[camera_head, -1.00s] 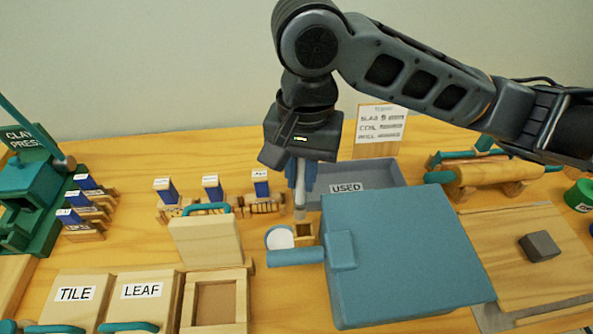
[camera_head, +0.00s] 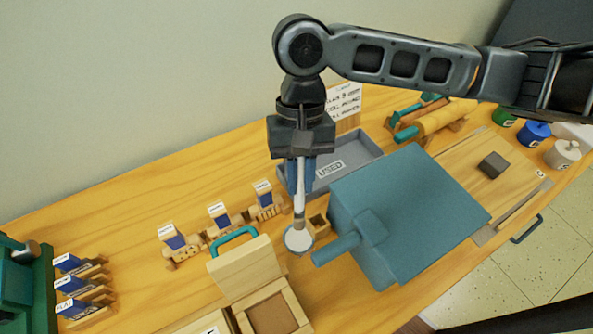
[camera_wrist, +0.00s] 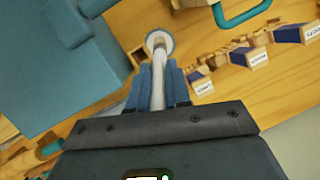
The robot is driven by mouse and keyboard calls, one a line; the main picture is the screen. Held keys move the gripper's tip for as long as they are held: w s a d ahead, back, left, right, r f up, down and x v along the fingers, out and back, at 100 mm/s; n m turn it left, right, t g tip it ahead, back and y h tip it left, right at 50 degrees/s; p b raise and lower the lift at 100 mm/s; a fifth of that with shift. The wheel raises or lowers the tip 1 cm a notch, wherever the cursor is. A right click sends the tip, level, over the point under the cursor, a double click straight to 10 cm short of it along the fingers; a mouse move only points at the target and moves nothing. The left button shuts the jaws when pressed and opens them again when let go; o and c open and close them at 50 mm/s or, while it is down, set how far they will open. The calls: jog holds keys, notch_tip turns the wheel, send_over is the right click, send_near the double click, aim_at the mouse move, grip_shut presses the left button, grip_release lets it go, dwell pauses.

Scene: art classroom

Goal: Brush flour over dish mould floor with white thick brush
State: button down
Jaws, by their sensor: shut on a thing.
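My gripper (camera_head: 301,168) is shut on the handle of a white brush (camera_head: 299,195), which points down. It also shows in the wrist view, with the brush (camera_wrist: 158,82) between its blue fingers. The brush's lower end is at a round dish of white flour (camera_head: 290,243), seen in the wrist view too (camera_wrist: 150,38). I cannot tell whether the bristles touch the flour. A wooden mould (camera_head: 290,298) with a recessed floor lies open at the bottom, its lid (camera_head: 240,268) raised with a teal handle. Its label is not readable here.
A small open wooden holder (camera_head: 318,224) stands right of the dish. A large blue box-like block (camera_head: 415,215) with a protruding handle is close by. Labelled wooden stamps (camera_head: 219,222) stand left. A grey tray marked USED (camera_head: 362,158) is behind.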

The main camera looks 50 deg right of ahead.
aim_at(299, 198)
jog(key=shift+f+b, duration=2.6)
jog(key=shift+f, duration=0.2)
jog(key=shift+f, duration=0.65)
dwell(0.9)
jog(key=shift+r, duration=0.15)
notch_tip(299, 198, up, 7)
jog(key=p, duration=0.7)
dwell(0.8)
